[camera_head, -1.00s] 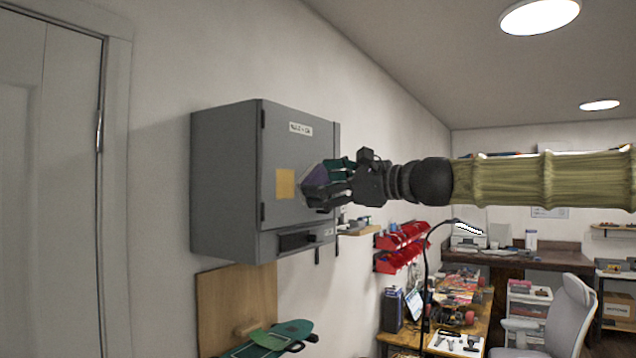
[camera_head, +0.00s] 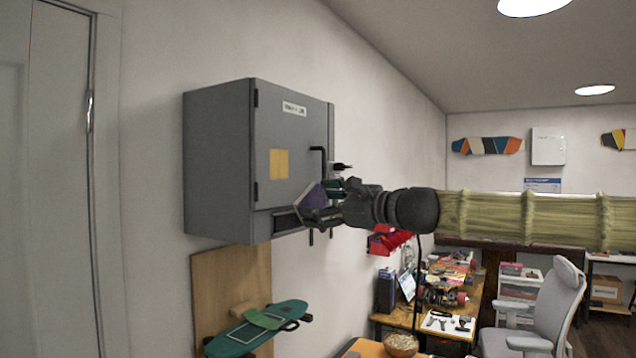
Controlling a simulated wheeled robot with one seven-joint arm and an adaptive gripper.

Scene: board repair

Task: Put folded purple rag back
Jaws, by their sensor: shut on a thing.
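My gripper is in front of the lower right part of the grey wall cabinet (camera_head: 218,165). The cabinet's door is shut, with a white label, a yellow note (camera_head: 279,164) and a black handle (camera_head: 318,160) on it. I cannot tell whether the rag touches the door.
Below the cabinet, a green skateboard deck (camera_head: 255,328) is in front of a wooden panel (camera_head: 205,280). Red bins (camera_head: 386,240) hang on the wall to the right. A cluttered workbench (camera_head: 405,312), a bowl (camera_head: 401,345) and a grey office chair (camera_head: 550,310) stand at the lower right.

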